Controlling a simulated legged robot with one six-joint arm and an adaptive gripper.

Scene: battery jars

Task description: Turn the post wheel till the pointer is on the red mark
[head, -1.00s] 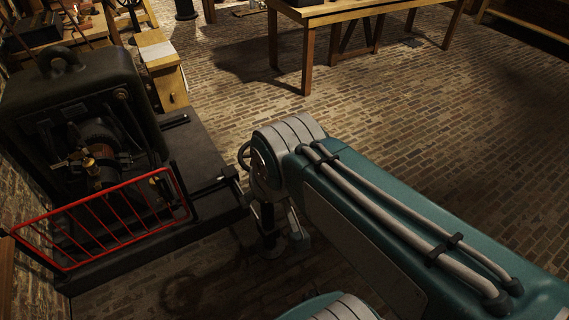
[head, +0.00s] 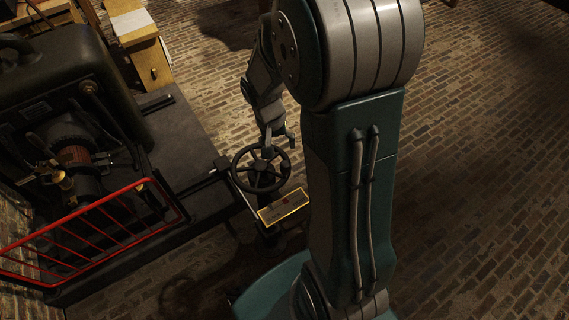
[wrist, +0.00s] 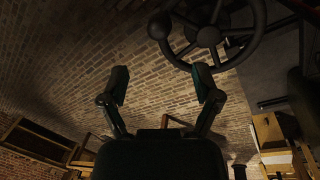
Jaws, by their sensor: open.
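The post wheel (head: 261,181) is a dark spoked handwheel on a post, in the middle of the head view. Below it is a plate (head: 284,207) with a bright yellow edge and a small red mark (head: 287,199). I cannot make out the pointer. My gripper (head: 279,141) is open at the wheel's far rim, one finger overlapping the rim in the picture. In the wrist view the fingers (wrist: 162,84) are spread with nothing between them. The wheel (wrist: 208,37) shows at the top right there, close to the right fingertip. I cannot tell whether they touch.
A dark machine (head: 70,130) on a black base stands left of the wheel, with a red railing (head: 95,235) in front. A wooden cabinet (head: 147,62) stands behind. Brick floor (head: 480,140) lies open to the right.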

